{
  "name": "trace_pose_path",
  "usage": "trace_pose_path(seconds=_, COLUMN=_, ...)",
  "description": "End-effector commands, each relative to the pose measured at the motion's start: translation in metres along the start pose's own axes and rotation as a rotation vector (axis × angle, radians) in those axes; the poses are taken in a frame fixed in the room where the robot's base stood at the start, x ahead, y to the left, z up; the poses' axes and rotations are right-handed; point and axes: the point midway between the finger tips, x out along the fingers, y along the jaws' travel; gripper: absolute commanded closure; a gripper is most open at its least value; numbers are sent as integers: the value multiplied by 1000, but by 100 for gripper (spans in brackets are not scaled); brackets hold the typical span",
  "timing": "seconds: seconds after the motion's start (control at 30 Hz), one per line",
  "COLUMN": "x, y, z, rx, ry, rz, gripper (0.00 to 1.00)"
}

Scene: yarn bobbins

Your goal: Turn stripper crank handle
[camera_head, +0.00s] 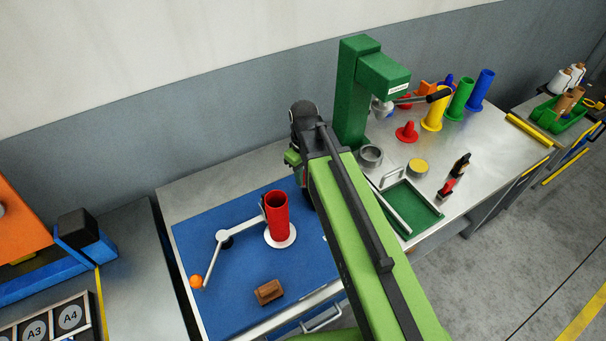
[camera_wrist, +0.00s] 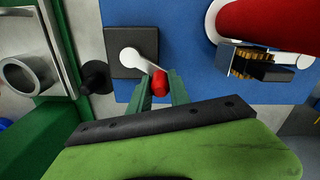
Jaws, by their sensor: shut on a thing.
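In the wrist view a crank with a pale arm (camera_wrist: 137,58) sits on a dark square plate (camera_wrist: 122,44). A red handle knob (camera_wrist: 159,85) is at the arm's end. My gripper (camera_wrist: 161,78) has its two green fingers on either side of the knob and is shut on it. In the head view my own arm hides the crank and most of my gripper. A red tube (camera_head: 277,213) stands upright on a white disc on the blue mat (camera_head: 205,310), and a brush block (camera_wrist: 262,63) is beside it in the wrist view.
A jointed pale lever with an orange ball (camera_head: 196,281) and a brown block (camera_head: 269,292) are on the mat. A green press (camera_head: 352,95), a green tray (camera_head: 409,213), a metal cup (camera_head: 370,156) and coloured tubes (camera_head: 461,98) stand on the bench to the right.

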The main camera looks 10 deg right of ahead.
Motion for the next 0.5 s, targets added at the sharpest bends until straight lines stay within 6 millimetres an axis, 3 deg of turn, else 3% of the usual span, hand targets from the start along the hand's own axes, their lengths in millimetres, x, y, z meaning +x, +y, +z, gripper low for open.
trace_pose_path(seconds=0.43, x=0, y=-1, z=0, rx=-11, ry=1, rz=-1, gripper=100)
trace_pose_path(seconds=0.47, x=0, y=-1, z=0, rx=-11, ry=1, rz=-1, gripper=76)
trace_pose_path(seconds=0.5, x=0, y=-1, z=0, rx=-11, ry=1, rz=-1, gripper=70)
